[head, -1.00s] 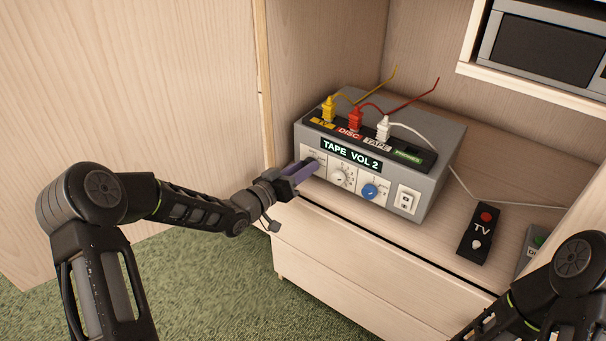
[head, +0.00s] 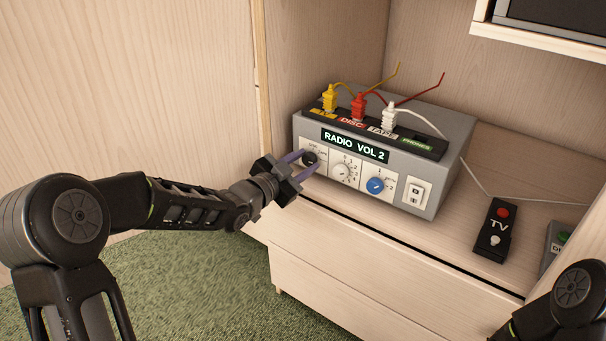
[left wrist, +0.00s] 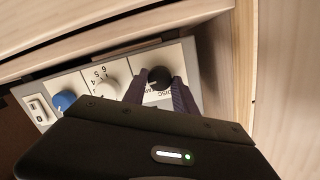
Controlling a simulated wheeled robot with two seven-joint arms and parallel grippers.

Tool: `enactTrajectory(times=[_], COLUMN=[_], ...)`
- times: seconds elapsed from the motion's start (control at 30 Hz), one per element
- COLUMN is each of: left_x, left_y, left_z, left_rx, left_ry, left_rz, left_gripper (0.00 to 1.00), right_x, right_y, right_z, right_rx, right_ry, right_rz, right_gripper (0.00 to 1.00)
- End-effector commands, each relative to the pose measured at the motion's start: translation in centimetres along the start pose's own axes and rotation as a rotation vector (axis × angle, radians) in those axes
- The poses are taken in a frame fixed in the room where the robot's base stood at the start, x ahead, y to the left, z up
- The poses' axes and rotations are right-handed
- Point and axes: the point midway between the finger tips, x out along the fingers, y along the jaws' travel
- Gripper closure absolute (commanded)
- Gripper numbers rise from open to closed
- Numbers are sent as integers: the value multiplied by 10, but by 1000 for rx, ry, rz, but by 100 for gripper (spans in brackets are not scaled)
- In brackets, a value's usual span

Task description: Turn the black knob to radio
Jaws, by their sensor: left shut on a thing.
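The black knob (head: 310,158) is at the left end of the front panel of a grey box (head: 430,165). The box's lit display (head: 355,145) reads "RADIO VOL 2". My left gripper (head: 299,165) reaches in from the left, its purple fingers on either side of the knob and shut on it. In the left wrist view the black knob (left wrist: 159,76) shows between the two fingertips. The fingers cover part of the lettering around the knob. My right gripper is outside the views; only part of my right arm shows at the lower right.
A white knob (head: 342,171), a blue knob (head: 376,185) and a switch plate (head: 415,195) sit right of the black knob. Yellow, red and white plugs stand on the box.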

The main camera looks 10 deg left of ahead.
Motion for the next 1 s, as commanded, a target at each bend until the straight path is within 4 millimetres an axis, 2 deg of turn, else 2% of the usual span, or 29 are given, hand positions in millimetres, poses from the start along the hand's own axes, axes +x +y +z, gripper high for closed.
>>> enactTrajectory(times=[0.03,0.2,0.73,0.77,1.0], left_x=[1,0,0,0,0], left_y=[2,2,0,0,0], left_z=[3,2,0,0,0], left_rx=[27,95,129,129,127], left_ry=[0,-5,-9,-9,-8], left_rz=[-2,-8,-11,-11,-11], left_gripper=[100,100,100,66,46], right_x=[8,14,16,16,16], right_y=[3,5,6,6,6], right_z=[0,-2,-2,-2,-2], right_rx=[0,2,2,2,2], right_ry=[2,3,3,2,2], right_rz=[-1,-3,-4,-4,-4], right_gripper=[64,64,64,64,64])
